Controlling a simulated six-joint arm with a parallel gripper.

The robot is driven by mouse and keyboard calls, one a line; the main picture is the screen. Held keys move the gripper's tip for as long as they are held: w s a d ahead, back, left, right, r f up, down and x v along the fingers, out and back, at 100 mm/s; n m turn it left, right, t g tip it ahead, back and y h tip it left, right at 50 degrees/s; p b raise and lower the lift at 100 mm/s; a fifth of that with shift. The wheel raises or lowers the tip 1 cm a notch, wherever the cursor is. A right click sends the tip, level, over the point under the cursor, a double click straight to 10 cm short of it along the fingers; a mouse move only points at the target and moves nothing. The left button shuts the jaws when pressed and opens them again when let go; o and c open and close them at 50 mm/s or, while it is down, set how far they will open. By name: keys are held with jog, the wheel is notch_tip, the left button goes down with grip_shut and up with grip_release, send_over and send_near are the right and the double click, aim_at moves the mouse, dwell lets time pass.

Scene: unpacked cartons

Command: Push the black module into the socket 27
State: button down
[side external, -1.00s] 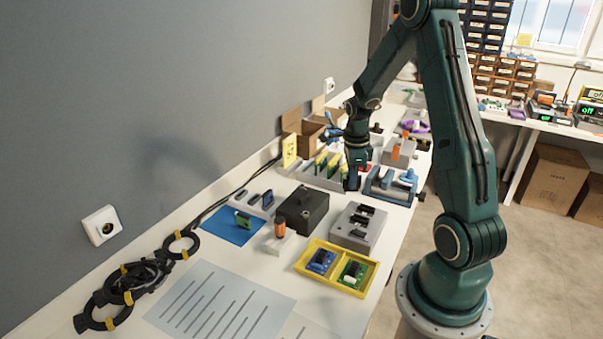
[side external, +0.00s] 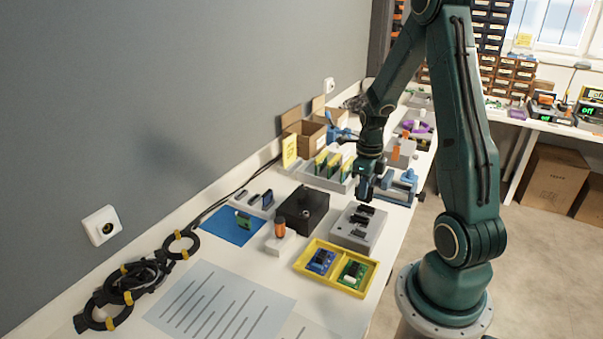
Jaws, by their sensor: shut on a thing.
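My gripper (side external: 364,195) points down over the back end of a grey socket block (side external: 343,238). It is shut on a small dark thing, which I take to be the black module; the fingers and the dark parts behind them hide most of it. The block has several black sockets or parts on its top, one of them near its front (side external: 352,236). No socket number can be read, so I cannot tell which is socket 27. Whether the held module touches the block cannot be told.
A yellow tray (side external: 304,269) with a blue and a green board stands in front of the block. A black box (side external: 302,208) is to its left. A blue vise (side external: 399,188) and a rack of green and yellow cards (side external: 333,166) stand behind.

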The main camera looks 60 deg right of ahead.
jog(key=shift+f, duration=2.6)
jog(key=shift+f, duration=0.7)
dwell(1.0)
jog(key=c, duration=1.5)
grip_release()
jog(key=shift+o, duration=0.2)
jog(key=shift+r, duration=0.15)
jog(key=shift+r, duration=6.75)
jog(key=shift+r, duration=0.1)
